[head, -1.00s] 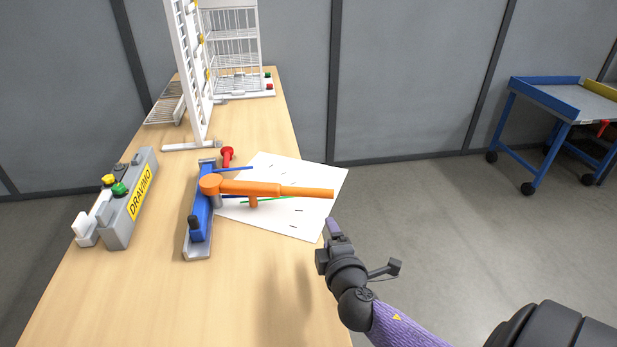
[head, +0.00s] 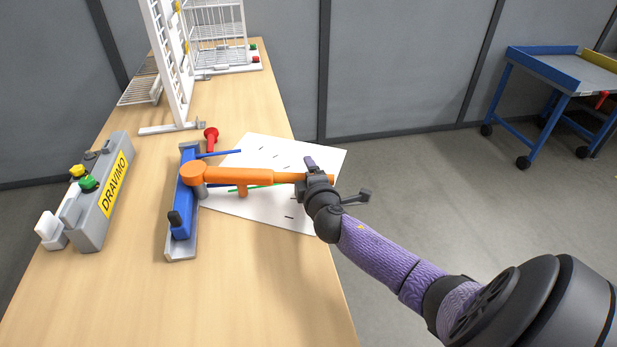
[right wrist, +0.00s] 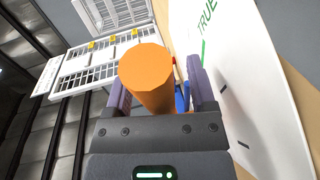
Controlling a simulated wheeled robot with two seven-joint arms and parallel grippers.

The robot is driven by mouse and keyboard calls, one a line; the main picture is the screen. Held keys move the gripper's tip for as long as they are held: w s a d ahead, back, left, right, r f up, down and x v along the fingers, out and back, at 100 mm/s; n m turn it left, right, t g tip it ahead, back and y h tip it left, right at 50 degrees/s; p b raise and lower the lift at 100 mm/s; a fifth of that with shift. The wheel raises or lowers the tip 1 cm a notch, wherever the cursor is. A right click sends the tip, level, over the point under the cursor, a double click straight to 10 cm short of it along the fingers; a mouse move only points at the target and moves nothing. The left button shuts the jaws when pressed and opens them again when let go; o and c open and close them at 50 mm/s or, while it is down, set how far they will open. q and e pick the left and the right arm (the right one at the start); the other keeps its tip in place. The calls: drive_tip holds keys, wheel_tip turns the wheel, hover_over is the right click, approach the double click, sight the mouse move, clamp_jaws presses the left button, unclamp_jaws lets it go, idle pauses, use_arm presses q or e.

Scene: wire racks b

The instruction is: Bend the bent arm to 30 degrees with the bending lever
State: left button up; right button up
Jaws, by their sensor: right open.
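The orange bending lever (head: 240,175) reaches right from its pivot on the blue and grey bending jig (head: 182,215), over a white sheet. A thin blue arm (head: 220,153) sticks out of the jig onto the sheet, and a green line (head: 255,185) is marked there. My right gripper (head: 318,176) is at the lever's free end. In the right wrist view the lever's round end (right wrist: 146,72) stands between the two open fingers (right wrist: 160,95); whether they touch it I cannot tell. My left gripper is not in view.
A grey DRAVIMO box (head: 105,190) with yellow and green buttons stands on the table at the left. A red-headed part (head: 211,134) sits behind the jig. White wire racks (head: 170,65) stand at the back. The front of the table is clear.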

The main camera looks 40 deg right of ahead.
clamp_jaws()
idle(0.3)
idle(1.1)
